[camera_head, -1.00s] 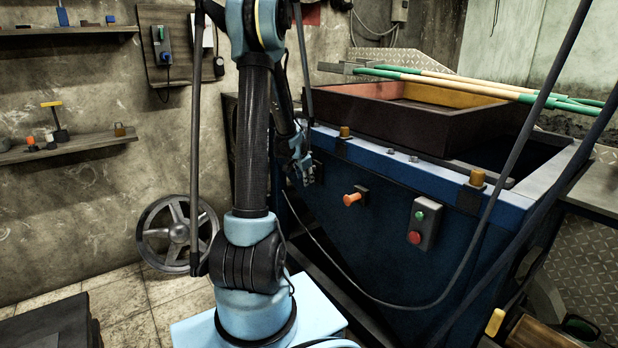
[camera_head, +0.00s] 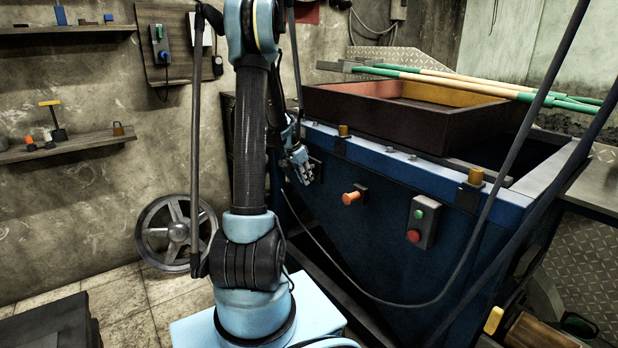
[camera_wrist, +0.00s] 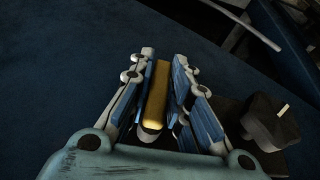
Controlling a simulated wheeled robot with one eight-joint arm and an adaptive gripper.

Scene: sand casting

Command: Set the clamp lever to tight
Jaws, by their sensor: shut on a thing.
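In the wrist view, the fingers of my gripper (camera_wrist: 160,70) are closed on both sides of a yellow lever handle (camera_wrist: 155,100). The handle stands lengthwise between the blue finger pads. In the head view, my gripper (camera_head: 301,166) is at the left end of the blue machine's front (camera_head: 375,250). The handle is hidden there, and its setting cannot be read. A black knob (camera_wrist: 272,122) with a pale mark sits right of the fingers in the wrist view, on a dark plate.
An orange knob (camera_head: 351,197) and a control box (camera_head: 422,222) with green and red buttons are on the machine's front. A dark wooden frame (camera_head: 395,125) lies on top. A black cable hangs across the front. A spoked wheel (camera_head: 177,233) leans against the wall.

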